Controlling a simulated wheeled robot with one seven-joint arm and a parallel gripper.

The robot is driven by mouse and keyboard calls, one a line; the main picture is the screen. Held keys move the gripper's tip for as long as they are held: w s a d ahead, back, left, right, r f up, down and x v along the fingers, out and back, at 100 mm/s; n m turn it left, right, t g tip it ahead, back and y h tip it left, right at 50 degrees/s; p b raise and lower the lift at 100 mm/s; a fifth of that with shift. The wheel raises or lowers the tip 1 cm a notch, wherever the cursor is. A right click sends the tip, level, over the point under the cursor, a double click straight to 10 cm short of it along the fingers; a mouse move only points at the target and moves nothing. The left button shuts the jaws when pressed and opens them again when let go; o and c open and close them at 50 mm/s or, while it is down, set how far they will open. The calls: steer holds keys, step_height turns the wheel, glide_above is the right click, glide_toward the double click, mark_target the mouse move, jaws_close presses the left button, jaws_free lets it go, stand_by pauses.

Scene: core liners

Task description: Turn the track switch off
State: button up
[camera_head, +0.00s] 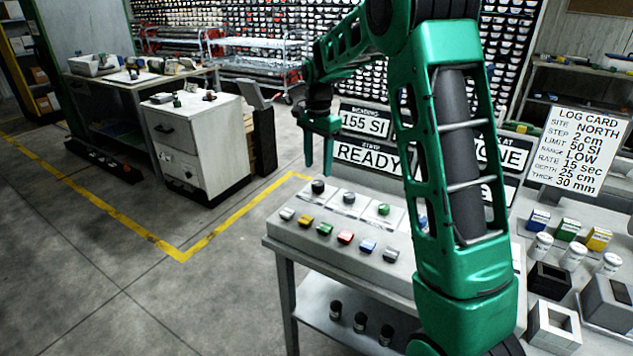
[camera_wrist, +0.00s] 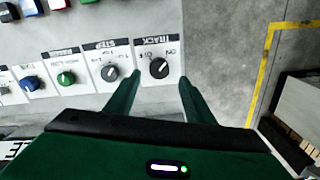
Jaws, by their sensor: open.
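The track switch is a round black knob (camera_wrist: 159,68) on a white plate labelled TRACK, with ON and OFF marks that appear upside down in the wrist view. Its pointer seems to lean toward the ON mark, but it is small. In the head view the knob (camera_head: 318,187) is the leftmost of the panel's back row. My gripper (camera_wrist: 160,78) is open and empty, with its fingers on either side of the knob in the picture. In the head view my gripper (camera_head: 318,172) points down just above the knob; I cannot tell any contact.
Beside the track knob are a grey STEP knob (camera_wrist: 110,72), a green knob (camera_wrist: 66,78) and a blue knob (camera_wrist: 32,82). Several coloured buttons line the panel's front, including a red one (camera_head: 345,237). Signs (camera_head: 367,157) stand behind. Floor is free left of the panel.

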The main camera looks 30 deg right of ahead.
mark_target(318, 182)
steer(key=shift+f, duration=3.1)
steer(key=c, duration=1.1)
